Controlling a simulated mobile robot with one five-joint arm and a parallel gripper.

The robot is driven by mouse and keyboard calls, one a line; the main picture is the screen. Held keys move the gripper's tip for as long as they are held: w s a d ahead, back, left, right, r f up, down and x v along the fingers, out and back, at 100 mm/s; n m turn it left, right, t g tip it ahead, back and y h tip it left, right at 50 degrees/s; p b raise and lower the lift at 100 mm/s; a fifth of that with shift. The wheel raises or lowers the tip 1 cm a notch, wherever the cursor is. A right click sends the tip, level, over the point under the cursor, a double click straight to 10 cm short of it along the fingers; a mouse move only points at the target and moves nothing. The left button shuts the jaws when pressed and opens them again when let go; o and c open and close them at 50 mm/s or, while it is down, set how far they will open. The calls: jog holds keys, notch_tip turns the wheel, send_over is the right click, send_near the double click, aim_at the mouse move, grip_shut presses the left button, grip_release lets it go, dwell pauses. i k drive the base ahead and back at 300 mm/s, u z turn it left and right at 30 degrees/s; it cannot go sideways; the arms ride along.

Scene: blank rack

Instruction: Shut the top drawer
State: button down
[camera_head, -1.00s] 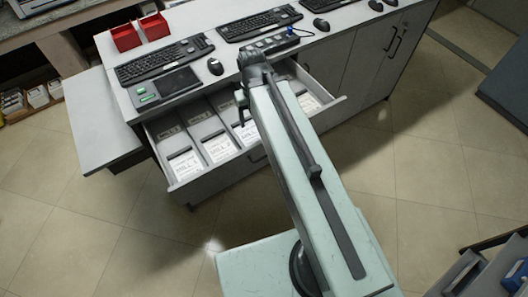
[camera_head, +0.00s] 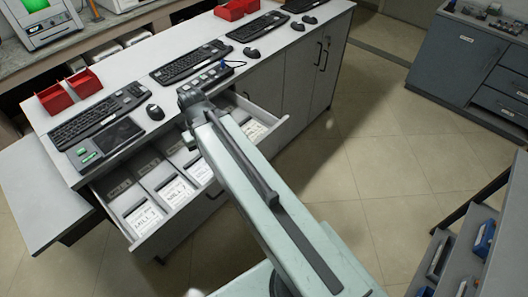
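The top drawer (camera_head: 172,232) of the grey cabinet is pulled out in the head view. White labelled cards (camera_head: 145,218) lie in its compartments. My arm reaches across the drawer's middle and hides part of it and its front. The dark end of my arm, with my gripper (camera_head: 189,138), is over the drawer, near the cabinet's front edge. The fingers are not clear, so I cannot tell whether they are open or shut, or touching the drawer.
The countertop holds keyboards (camera_head: 100,116), mice (camera_head: 155,112) and red bins (camera_head: 70,93). A low grey table (camera_head: 38,190) stands at the left of the cabinet. Dark drawers (camera_head: 470,65) and an open shelf unit (camera_head: 500,245) are at the right. The floor between is clear.

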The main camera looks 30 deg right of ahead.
aim_at(134, 177)
jog(key=z, duration=2.75)
jog(key=k, duration=0.95)
jog(key=u, duration=2.75)
jog(key=i, duration=0.5)
